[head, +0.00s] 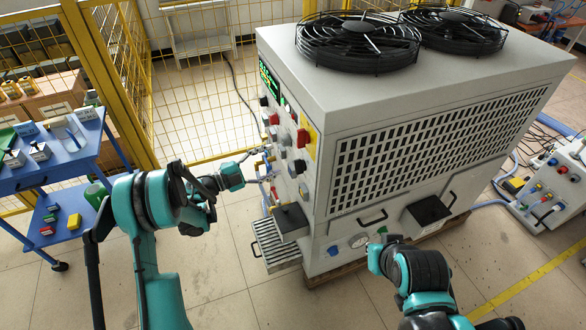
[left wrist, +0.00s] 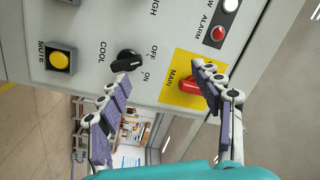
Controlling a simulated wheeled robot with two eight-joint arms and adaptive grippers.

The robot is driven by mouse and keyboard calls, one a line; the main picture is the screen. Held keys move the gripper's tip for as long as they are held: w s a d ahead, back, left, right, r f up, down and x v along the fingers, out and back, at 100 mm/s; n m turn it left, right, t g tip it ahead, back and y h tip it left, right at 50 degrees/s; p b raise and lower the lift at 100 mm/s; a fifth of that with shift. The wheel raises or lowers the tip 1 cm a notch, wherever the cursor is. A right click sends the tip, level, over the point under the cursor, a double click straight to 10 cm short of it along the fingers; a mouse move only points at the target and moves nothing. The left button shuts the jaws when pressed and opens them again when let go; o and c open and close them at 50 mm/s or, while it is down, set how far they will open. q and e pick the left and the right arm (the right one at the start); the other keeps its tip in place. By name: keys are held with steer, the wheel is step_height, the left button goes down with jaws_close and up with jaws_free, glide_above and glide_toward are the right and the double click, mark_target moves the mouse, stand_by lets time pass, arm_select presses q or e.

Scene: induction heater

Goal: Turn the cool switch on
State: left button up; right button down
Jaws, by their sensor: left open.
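The cool switch (left wrist: 127,61) is a black rotary knob on the heater's grey control panel, with COOL, OFF and ON lettered around it. Its grip seems to point nearer to OFF than to ON. In the left wrist view, my left gripper (left wrist: 160,77) is open and empty in front of the panel. One finger is just below the knob, and the other overlaps the red main switch (left wrist: 192,88) on its yellow plate; contact cannot be told. In the head view, my left gripper (head: 263,164) is at the panel side of the heater (head: 345,110), and the cool switch cannot be made out.
A yellow mute button (left wrist: 60,60) and a red alarm light (left wrist: 218,34) flank the knob. Black fans (head: 357,42) top the heater. A blue cart (head: 60,165) stands left, before a yellow mesh fence (head: 125,75). My right arm is by the heater's front.

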arm_select(q)
steer(key=m+g, duration=0.1)
steer(key=g, duration=0.1)
glide_toward(300, 166)
steer(key=b+x, duration=0.2)
steer(key=x, duration=0.5)
steer(key=shift+w+d+f, duration=0.25)
steer(key=shift+f, duration=0.05)
steer(key=c, duration=1.2)
